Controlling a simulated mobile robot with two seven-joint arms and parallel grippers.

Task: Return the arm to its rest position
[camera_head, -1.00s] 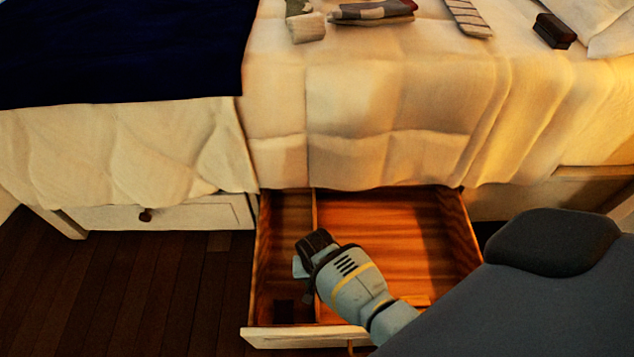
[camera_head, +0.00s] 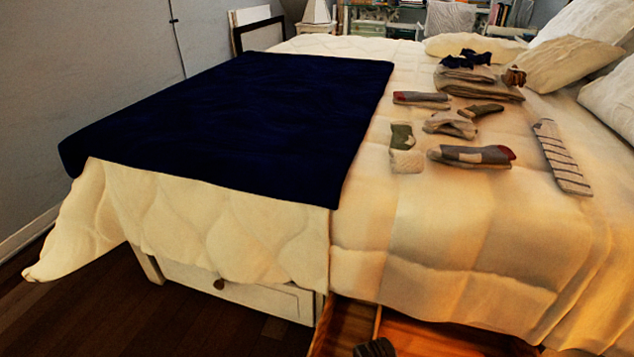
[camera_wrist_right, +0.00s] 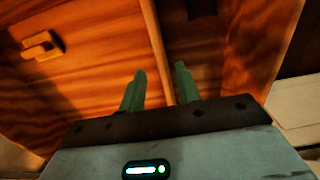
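My right gripper (camera_wrist_right: 160,86) shows in the right wrist view with its two green fingers apart and nothing between them. It points into the open wooden drawer (camera_wrist_right: 85,85), with a divider (camera_wrist_right: 154,45) just beyond the fingertips. In the head view only a dark piece of my right arm (camera_head: 375,348) shows at the bottom edge, over the drawer (camera_head: 345,325); the fingers are hidden there. My left gripper is not in view.
A small orange-brown item (camera_wrist_right: 42,46) and a dark item (camera_wrist_right: 202,8) lie in separate drawer compartments. The bed (camera_head: 450,245) carries a navy blanket (camera_head: 240,120), several socks (camera_head: 470,155), folded clothes (camera_head: 478,85) and pillows (camera_head: 575,60). A closed drawer (camera_head: 240,290) sits left.

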